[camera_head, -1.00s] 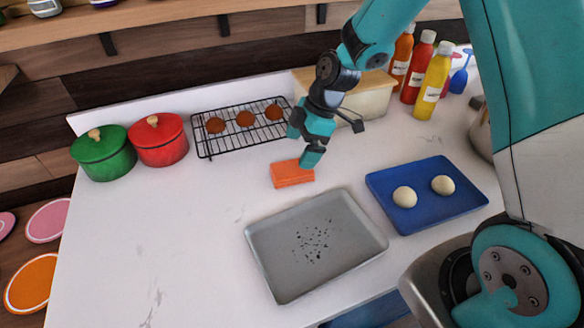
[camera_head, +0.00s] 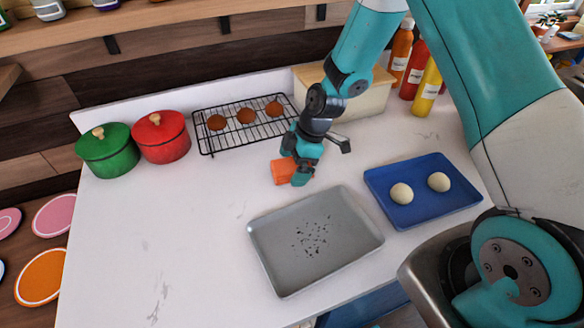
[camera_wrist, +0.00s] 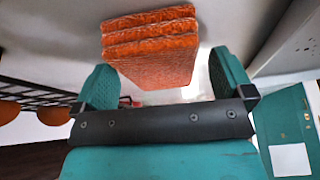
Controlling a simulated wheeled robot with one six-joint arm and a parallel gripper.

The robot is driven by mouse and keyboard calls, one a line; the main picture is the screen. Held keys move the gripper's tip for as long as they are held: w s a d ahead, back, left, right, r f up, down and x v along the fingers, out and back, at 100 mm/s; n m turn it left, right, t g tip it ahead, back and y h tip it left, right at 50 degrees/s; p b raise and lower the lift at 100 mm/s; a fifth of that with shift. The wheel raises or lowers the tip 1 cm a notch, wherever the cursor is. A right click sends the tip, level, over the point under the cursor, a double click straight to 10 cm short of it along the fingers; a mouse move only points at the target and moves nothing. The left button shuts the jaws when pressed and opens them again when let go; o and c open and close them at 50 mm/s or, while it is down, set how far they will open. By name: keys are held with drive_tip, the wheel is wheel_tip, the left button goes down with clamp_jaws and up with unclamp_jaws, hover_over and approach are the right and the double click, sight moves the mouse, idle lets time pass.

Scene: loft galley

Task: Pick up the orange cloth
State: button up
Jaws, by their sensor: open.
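The orange cloth (camera_head: 283,170) is a folded, layered block lying on the white counter, behind the grey tray. In the wrist view the cloth (camera_wrist: 152,48) shows its folded layers and lies ahead of and partly between the two teal fingers. My gripper (camera_head: 297,175) is low over the counter at the cloth and hides its right part in the head view. In the wrist view my gripper (camera_wrist: 165,88) is open, with a finger on each side of the cloth. I see gaps beside the cloth, and no clear grip on it.
The grey tray (camera_head: 350,262) with dark crumbs is in front. A blue tray (camera_head: 425,213) with two dough balls is at right. A black rack (camera_head: 208,148) with three brown buns, red pot (camera_head: 162,140) and green pot (camera_head: 107,153) stand behind. Counter left of the grey tray is clear.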

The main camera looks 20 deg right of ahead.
drive_tip(key=shift+f, duration=0.25)
idle(0.4)
drive_tip(key=c, duration=1)
